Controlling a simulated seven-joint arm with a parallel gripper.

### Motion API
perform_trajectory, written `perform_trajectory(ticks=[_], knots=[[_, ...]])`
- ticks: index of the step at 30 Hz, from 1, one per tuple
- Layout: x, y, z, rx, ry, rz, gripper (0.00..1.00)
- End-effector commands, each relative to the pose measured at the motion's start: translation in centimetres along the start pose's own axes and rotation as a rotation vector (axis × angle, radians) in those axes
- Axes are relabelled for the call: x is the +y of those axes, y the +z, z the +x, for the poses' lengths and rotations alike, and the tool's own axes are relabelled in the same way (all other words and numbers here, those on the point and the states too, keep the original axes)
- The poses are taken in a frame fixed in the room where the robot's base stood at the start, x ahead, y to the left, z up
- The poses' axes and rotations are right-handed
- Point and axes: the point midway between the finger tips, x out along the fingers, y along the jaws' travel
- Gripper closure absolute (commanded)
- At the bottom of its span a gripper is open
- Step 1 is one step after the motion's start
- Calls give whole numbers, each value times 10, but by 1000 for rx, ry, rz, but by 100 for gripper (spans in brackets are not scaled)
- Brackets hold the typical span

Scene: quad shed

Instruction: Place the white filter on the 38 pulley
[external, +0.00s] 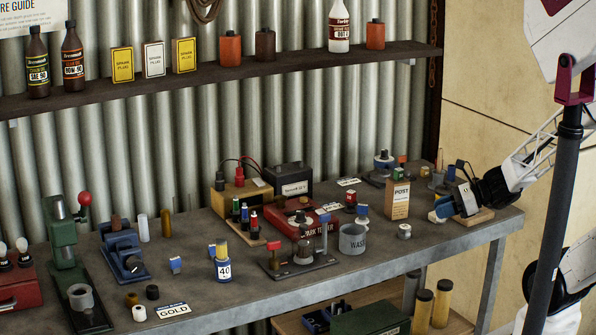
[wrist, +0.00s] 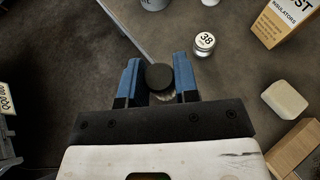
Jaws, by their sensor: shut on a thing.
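The 38 pulley (wrist: 205,42) is a small round metal piece with a white top marked 38, standing on the bench just ahead and right of my fingers in the wrist view. It also seems to show in the external view (external: 404,231), to the left of my gripper. My gripper (wrist: 158,84) has blue fingers shut on a round thing with a dark top (wrist: 160,76); a pale part shows under its edge. I cannot tell whether this is the white filter. In the external view my gripper (external: 440,212) is at the right end of the bench, its held thing not clear.
A cardboard box marked POST (external: 398,200) stands close to the pulley. A cream block (wrist: 285,100) lies to the right in the wrist view. A grey WASHER cup (external: 352,240) is left of the pulley. Bare bench lies around the pulley's near side.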

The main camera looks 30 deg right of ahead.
Motion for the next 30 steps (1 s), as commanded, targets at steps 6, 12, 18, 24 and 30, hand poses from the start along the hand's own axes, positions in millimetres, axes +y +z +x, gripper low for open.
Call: perform_trajectory(ticks=[6, 12, 18, 24, 30], knots=[[-22, 7, 31, 2, 3, 1, 94], [-43, 15, 56, 1, 2, 1, 94], [-60, 21, 78, 1, 2, 1, 94], [-68, 24, 89, 1, 0, 1, 94], [-69, 25, 90, 0, 0, 0, 94]])
